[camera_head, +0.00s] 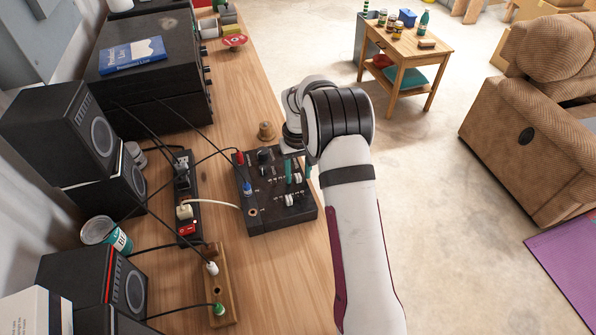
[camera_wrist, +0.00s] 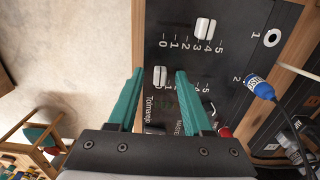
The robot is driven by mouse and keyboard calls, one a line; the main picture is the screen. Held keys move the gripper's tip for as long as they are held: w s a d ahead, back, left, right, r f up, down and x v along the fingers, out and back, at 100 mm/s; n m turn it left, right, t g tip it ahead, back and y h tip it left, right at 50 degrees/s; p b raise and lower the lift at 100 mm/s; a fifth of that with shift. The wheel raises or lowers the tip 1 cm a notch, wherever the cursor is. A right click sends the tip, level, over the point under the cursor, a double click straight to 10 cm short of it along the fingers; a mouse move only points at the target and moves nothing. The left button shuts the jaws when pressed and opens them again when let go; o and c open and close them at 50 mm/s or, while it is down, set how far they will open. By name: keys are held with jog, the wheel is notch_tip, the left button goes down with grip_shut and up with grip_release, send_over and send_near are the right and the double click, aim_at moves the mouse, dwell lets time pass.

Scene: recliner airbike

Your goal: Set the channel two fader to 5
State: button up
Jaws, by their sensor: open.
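The black mixer (camera_head: 270,215) lies on the wooden desk, and its panel (camera_wrist: 225,55) fills the middle of the wrist view. The channel two fader (camera_wrist: 160,76) has a white cap near the 0 end of its scale. The channel one fader (camera_wrist: 205,29) stands between 3 and 4. My gripper (camera_wrist: 159,72), with teal fingers, is open over the panel. In the wrist view its fingertips lie on either side of the channel two cap; contact cannot be told. In the head view my gripper (camera_head: 298,170) is partly hidden behind my arm.
A blue plug (camera_wrist: 262,88) and a red plug (camera_head: 239,157) stand in the mixer with cables. A power strip (camera_head: 188,205) lies left of it. A small brass-coloured object (camera_head: 266,131) stands behind it. Bare desk (camera_head: 245,95) shows beyond.

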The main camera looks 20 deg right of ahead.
jog(key=shift+c, duration=0.2)
grip_shut()
